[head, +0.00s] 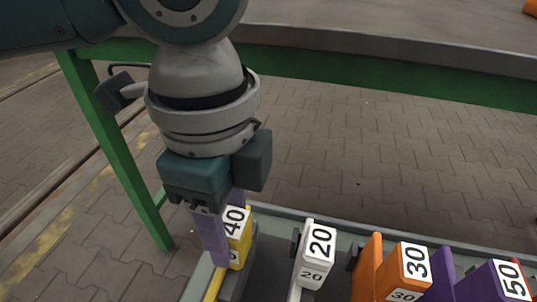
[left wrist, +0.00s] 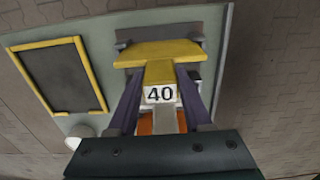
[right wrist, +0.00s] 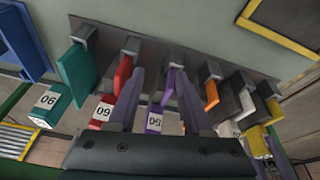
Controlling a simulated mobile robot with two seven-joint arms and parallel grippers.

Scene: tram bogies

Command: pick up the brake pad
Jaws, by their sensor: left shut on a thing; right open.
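Several coloured pieces with numbered white labels stand in a row; no view marks any of them as a brake pad by name. My left gripper (head: 222,232) is shut on the yellow piece marked 40 (head: 240,246), a finger on either side. In the left wrist view this yellow piece (left wrist: 160,73) sits between the fingers, by a dark holder. My right gripper (right wrist: 158,82) is open, its fingers on either side of the purple piece marked 50 (right wrist: 154,120). The right gripper does not show in the head view.
The white piece marked 20 (head: 318,250) and orange piece marked 30 (head: 405,268) stand right of the yellow one. A yellow-framed dark panel (left wrist: 62,77) lies beside the row. A green-edged bench (head: 400,80) crosses behind.

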